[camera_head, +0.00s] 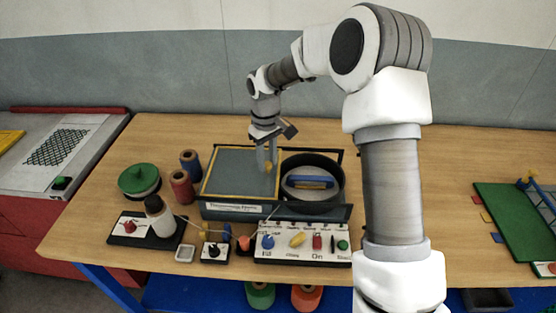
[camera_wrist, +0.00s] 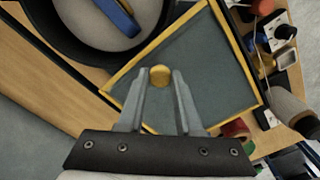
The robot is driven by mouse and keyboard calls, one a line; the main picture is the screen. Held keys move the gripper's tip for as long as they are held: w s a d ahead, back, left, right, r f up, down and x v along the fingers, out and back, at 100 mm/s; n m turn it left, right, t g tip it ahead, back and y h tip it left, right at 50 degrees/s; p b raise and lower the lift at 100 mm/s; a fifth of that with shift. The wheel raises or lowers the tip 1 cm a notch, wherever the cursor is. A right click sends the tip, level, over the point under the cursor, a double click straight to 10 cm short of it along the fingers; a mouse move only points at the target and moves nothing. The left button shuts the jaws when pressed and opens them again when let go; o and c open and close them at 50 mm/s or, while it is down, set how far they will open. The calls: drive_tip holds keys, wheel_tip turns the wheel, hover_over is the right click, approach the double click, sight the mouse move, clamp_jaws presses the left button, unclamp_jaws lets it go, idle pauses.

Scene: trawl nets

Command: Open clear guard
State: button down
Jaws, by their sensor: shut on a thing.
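The clear guard (camera_head: 238,175) is a grey-looking see-through panel in a yellow frame. It lies over the left part of a blue-grey machine box (camera_head: 232,210) and looks flat. In the wrist view the guard (camera_wrist: 205,65) fills the middle and right. A round yellow knob (camera_wrist: 160,75) sits near its edge on the side of the black bowl. My gripper (camera_wrist: 160,82) is shut on the knob, one finger on each side. In the head view my gripper (camera_head: 267,163) points down at the guard's right edge, and its fingers partly hide the knob.
A round black bowl (camera_head: 338,190) with a blue object (camera_head: 310,183) inside stands right of the guard. A control panel (camera_head: 300,255) with several knobs is in front. Spools (camera_head: 181,187) and a green-lidded pot (camera_head: 140,180) stand left. The table behind the box is clear.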

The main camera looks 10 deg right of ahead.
drive_tip(key=c, duration=0.6)
unclamp_jaws()
wheel_tip(320, 180, up, 18)
drive_tip(key=shift+f+p, duration=0.25)
drive_tip(key=shift+p, duration=0.1)
